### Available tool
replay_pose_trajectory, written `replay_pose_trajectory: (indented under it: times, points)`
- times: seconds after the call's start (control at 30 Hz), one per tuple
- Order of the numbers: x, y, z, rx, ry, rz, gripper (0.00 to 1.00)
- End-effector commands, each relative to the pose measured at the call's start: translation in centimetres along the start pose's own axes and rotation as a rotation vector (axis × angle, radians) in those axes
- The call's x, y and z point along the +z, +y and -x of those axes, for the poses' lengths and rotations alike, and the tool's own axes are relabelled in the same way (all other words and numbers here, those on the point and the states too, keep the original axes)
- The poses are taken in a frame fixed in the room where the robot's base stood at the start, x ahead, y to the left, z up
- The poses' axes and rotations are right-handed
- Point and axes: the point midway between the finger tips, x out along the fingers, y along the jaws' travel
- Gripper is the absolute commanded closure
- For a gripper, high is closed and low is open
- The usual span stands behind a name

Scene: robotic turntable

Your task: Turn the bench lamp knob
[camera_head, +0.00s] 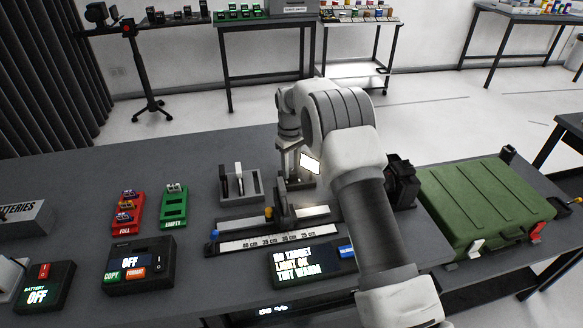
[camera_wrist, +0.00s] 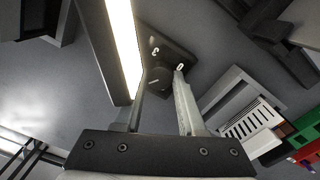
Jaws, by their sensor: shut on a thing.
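The bench lamp knob (camera_wrist: 157,82) is a small dark round knob on a dark plate (camera_wrist: 168,52) with white marks in the wrist view. My gripper (camera_wrist: 160,88) has a finger on each side of the knob and is shut on it. A bright lit lamp strip (camera_wrist: 126,40) runs along the left of the plate. In the head view, a lit white patch of the lamp (camera_head: 310,163) shows beside my gripper. My arm hides the knob and most of the lamp there.
A green case (camera_head: 485,205) stands to the right. Red (camera_head: 126,212) and green (camera_head: 174,205) battery trays stand left. The back-left bench top (camera_head: 80,175) is clear.

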Motion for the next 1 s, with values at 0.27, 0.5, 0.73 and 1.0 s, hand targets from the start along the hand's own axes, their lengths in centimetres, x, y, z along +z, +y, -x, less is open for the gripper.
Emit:
replay_pose_trajectory:
  times: [0.27,0.5,0.73,1.0]
  points:
    - [-0.06,0.05,0.14,0.002,0.001,-0.021,1.00]
    - [-0.06,0.05,0.15,0.002,0.002,-0.021,1.00]
    - [-0.03,0.03,0.09,0.001,0.001,-0.020,0.31]
    - [-0.02,0.02,0.18,0.001,0.000,-0.020,0.31]
